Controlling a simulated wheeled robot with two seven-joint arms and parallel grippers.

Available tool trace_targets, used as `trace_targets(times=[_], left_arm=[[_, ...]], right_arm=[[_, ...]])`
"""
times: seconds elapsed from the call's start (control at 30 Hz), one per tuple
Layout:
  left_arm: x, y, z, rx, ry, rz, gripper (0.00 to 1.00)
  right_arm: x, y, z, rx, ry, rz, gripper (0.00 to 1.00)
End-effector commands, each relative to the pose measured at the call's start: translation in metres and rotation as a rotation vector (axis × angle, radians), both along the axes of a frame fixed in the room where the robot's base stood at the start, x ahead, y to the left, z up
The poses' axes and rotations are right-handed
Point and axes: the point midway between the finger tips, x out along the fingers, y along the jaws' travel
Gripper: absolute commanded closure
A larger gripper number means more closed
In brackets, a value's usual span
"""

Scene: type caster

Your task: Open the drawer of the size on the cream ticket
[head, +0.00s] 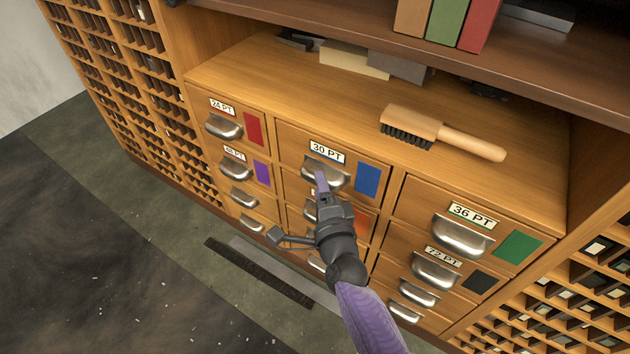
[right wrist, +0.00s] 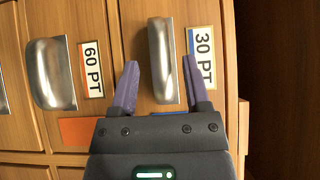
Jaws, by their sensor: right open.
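The drawers carry size labels and metal cup pulls, and all look shut. The 30 PT drawer (head: 291,153) has a blue patch; its cup pull (right wrist: 163,62) also shows in the right wrist view. My right gripper (head: 321,178) is open at this pull, its fingers on either side of the pull's lower end in the wrist view; contact is unclear. Its arm partly hides the 60 PT drawer, whose label (right wrist: 91,68) shows in the wrist view. Other drawers are 24 PT (head: 222,107), 48 PT (head: 234,153), 36 PT (head: 472,213) and 72 PT (head: 443,256). I cannot make out a cream ticket. My left gripper is not in view.
A wooden brush (head: 440,132) lies on the cabinet top (head: 270,85), with blocks (head: 355,59) at the back. Coloured books (head: 446,22) stand on the shelf above. Pigeonhole racks (head: 130,60) flank the drawers. The dark floor at left is largely clear.

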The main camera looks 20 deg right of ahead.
Motion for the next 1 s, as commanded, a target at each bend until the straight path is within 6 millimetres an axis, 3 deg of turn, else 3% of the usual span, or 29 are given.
trace_targets(times=[0.2,0.47,0.77,1.0], left_arm=[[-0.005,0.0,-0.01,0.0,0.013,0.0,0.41],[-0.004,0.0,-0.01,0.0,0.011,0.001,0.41],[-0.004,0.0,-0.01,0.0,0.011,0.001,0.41],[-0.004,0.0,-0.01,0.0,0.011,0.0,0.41]], right_arm=[[0.024,-0.003,-0.002,-0.003,0.002,0.0,0.4],[0.026,-0.003,0.0,-0.003,0.002,0.001,0.4],[0.026,-0.003,0.0,-0.003,0.002,0.001,1.0],[0.026,-0.003,0.0,-0.004,0.002,0.001,1.0]])
